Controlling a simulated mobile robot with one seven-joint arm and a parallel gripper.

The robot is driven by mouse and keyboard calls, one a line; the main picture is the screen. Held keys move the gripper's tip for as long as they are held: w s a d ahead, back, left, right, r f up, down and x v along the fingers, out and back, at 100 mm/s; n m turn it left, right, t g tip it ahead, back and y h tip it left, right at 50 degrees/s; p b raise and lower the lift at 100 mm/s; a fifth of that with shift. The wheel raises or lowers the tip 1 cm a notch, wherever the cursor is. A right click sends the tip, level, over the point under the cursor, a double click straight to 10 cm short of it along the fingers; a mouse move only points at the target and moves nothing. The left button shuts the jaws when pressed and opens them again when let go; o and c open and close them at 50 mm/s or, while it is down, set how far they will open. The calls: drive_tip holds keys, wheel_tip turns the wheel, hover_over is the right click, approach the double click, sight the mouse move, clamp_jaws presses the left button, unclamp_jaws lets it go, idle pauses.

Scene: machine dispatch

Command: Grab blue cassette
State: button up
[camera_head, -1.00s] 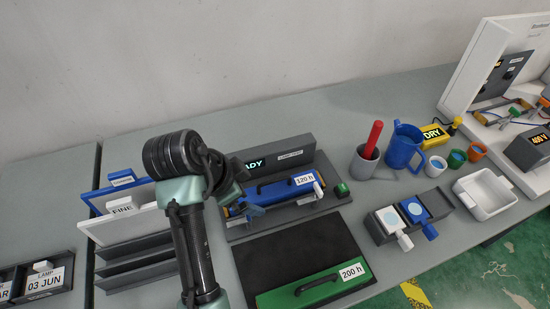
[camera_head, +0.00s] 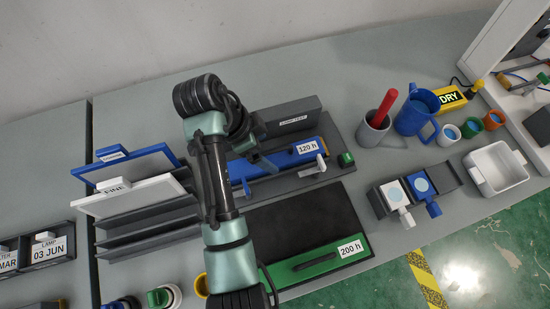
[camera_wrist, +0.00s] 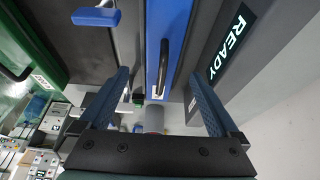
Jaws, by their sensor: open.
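The blue cassette (camera_head: 292,157), labelled 120 h, lies in its dark holder at the middle of the bench. My arm and hand hide its left part in the head view. My gripper (camera_head: 262,160) is over the cassette. In the wrist view my gripper (camera_wrist: 160,75) is open and empty, with one finger on each side of the blue cassette (camera_wrist: 156,60). The cassette's black handle (camera_wrist: 178,45) runs lengthwise between the finger lines. I cannot tell how far above the handle the fingertips are.
A grey READY block (camera_wrist: 235,45) stands close beside the right finger. A blue-topped clamp (camera_wrist: 96,17) is near the left finger. A green 200 h cassette (camera_head: 320,262) lies in front. Upright panels (camera_head: 130,195) stand left; mugs (camera_head: 415,115) stand right.

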sight(275, 158)
drive_tip(key=shift+p+x, duration=0.7)
drive_tip(key=shift+x, duration=2.05)
drive_tip(key=shift+w+a, duration=0.1)
drive_tip(key=shift+w, duration=0.05)
clamp_jaws()
